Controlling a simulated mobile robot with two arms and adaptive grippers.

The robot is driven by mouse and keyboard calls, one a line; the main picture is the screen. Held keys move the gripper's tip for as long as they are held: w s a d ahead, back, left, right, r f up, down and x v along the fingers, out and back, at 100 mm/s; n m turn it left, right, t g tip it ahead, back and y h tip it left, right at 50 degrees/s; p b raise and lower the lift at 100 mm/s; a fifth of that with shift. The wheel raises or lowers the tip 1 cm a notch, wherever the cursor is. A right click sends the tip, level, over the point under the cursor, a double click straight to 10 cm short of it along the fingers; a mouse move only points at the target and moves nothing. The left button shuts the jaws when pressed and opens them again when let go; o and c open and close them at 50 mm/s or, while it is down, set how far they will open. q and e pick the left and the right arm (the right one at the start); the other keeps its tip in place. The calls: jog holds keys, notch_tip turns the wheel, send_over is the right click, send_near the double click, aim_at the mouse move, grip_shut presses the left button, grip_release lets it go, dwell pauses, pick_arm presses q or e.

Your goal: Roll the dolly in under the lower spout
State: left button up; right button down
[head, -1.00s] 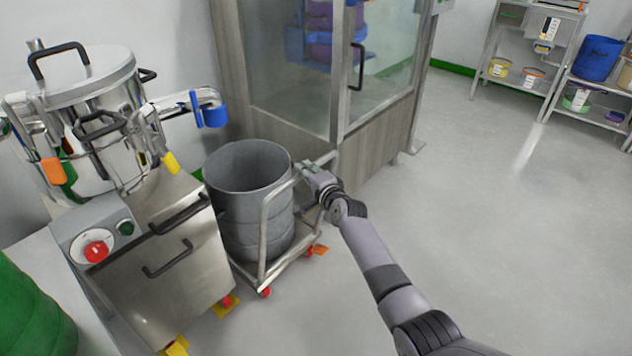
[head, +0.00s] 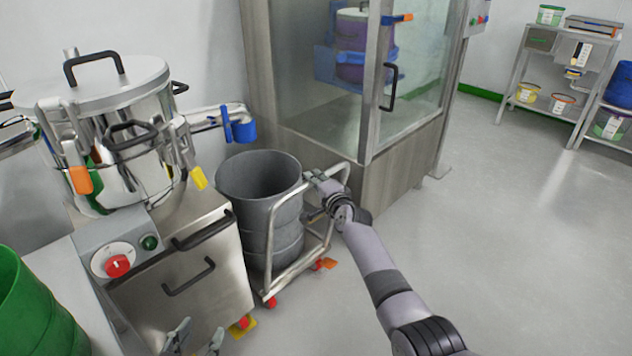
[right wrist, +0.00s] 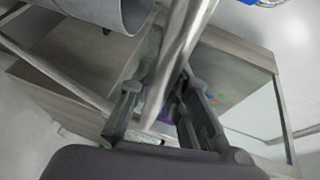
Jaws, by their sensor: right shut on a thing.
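The dolly (head: 298,268) is a metal frame with a tall push rail and red wheels. It carries an open grey drum (head: 260,215), upright, beside the steel cabinet. A metal spout with a blue end (head: 240,130) reaches right from the steel vessel, above and behind the drum's left rim. I cannot tell whether it is directly over the opening. My right gripper (head: 318,179) is shut on the dolly's rail; the rail (right wrist: 178,60) runs between its fingers in the right wrist view. My left gripper (head: 196,342) is low in the head view, fingers apart and empty.
The steel cabinet (head: 185,275) under the vessel (head: 120,150) stands close left of the dolly. A glass-fronted booth (head: 330,80) stands behind and right. A green drum (head: 35,310) is at lower left. The floor to the right is clear; shelves stand far right.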

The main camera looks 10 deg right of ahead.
jog(key=c, duration=1.9)
grip_release()
jog(key=shift+w+a+r, duration=0.1)
jog(key=shift+a+r, duration=0.05)
jog(key=shift+r, duration=0.05)
jog(key=shift+o, duration=1.3)
jog(key=shift+w+a+f, duration=0.1)
jog(key=shift+f, duration=0.05)
jog(key=shift+o, duration=0.8)
jog(key=shift+v, duration=0.8)
jog(key=v, duration=1)
jog(key=shift+s, duration=0.25)
